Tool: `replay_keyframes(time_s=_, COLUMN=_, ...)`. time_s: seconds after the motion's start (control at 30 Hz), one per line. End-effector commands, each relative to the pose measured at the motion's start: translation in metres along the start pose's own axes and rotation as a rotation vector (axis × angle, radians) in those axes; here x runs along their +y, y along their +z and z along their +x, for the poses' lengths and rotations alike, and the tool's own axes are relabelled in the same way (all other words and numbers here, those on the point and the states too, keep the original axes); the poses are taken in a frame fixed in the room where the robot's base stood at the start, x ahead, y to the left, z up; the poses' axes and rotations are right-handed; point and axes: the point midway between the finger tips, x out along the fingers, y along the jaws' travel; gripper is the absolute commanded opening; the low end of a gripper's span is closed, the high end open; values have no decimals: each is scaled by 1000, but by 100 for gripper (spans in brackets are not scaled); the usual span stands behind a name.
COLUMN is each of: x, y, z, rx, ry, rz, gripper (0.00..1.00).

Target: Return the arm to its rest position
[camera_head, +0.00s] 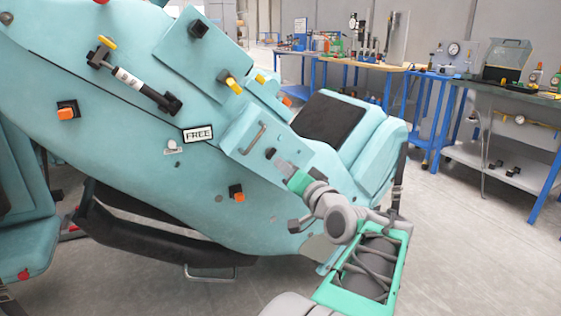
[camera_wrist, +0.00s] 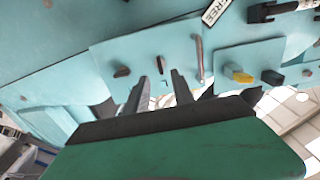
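My arm (camera_head: 338,215) reaches out from the lower right in the head view, bent toward the teal coaster train car. My gripper (camera_head: 277,162) is in front of a raised teal panel on the car's side. In the wrist view my gripper (camera_wrist: 161,77) shows two dark fingers with a gap between them, and nothing is held in it. The panel (camera_wrist: 140,47) fills the view beyond the fingertips. Dark knobs (camera_wrist: 122,71) and a bar handle (camera_wrist: 198,57) are on it. I cannot tell how far the fingertips are from the panel.
A black pad (camera_head: 328,118) lies right of the panel. Workbenches (camera_head: 510,98) stand behind at right. The grey floor (camera_head: 470,230) at right is clear.

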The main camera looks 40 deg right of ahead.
Motion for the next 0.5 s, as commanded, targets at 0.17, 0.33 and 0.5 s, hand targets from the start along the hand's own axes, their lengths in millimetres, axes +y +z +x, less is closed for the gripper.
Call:
replay_keyframes(time_s=0.17, x=0, y=1, z=-2, rx=-1, ry=-2, rz=0, gripper=30)
replay_keyframes(time_s=0.33, x=0, y=1, z=-2, rx=-1, ry=-1, rz=0, gripper=30)
replay_keyframes(time_s=0.5, x=-33, y=12, z=10, rx=-91, ry=10, rz=-40, gripper=30)
